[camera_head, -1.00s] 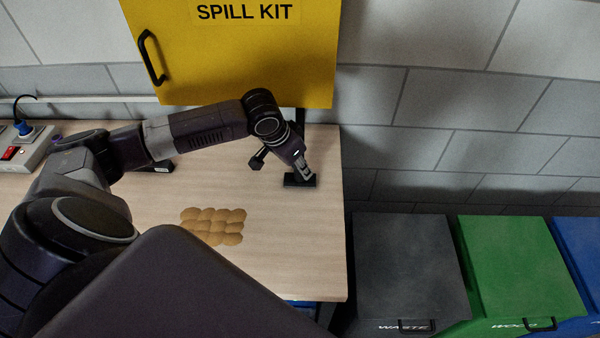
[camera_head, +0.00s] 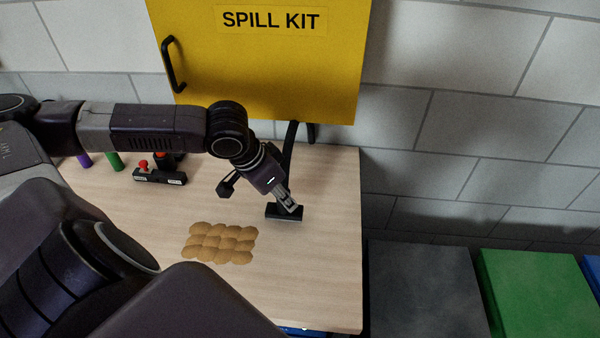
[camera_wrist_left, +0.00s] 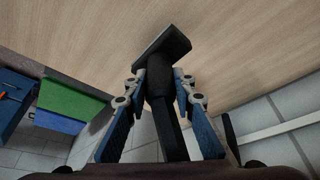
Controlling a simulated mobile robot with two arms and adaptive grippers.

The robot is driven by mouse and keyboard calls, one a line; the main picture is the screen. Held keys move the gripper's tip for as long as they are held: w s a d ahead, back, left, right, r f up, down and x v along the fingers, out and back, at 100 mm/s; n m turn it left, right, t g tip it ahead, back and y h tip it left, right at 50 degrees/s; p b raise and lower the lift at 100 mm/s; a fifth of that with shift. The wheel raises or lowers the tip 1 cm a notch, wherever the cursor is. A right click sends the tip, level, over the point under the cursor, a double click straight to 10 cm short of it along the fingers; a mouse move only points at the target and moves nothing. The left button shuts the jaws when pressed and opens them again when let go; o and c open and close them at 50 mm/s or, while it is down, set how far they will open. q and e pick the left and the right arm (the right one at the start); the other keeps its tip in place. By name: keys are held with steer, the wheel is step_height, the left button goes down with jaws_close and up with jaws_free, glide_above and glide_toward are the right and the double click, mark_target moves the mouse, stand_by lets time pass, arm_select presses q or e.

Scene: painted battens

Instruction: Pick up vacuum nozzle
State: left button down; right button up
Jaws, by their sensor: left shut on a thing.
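The vacuum nozzle (camera_head: 285,212) is black, with a wide flat head and a tube. In the head view its head shows at the right part of the wooden table, below the yellow cabinet. My left gripper (camera_head: 288,202) is shut on the nozzle and points down at it. In the left wrist view, the fingers (camera_wrist_left: 160,82) sit on both sides of the nozzle's neck, with the flat head (camera_wrist_left: 161,52) beyond the fingertips. I cannot tell whether the head touches the tabletop. My right gripper is not in view.
The wooden table (camera_head: 325,270) has brown round pads (camera_head: 220,243) near its middle. A black block with red knobs (camera_head: 160,175) lies at the back left. The yellow spill kit cabinet (camera_head: 260,75) hangs behind. Grey (camera_head: 425,290) and green (camera_head: 530,295) bins stand right of the table.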

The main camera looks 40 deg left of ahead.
arm_select(q)
steer(key=s+a+b, duration=0.1)
steer(key=s, duration=0.6)
steer(key=shift+s+a, duration=0.2)
steer(key=shift+a, duration=0.15)
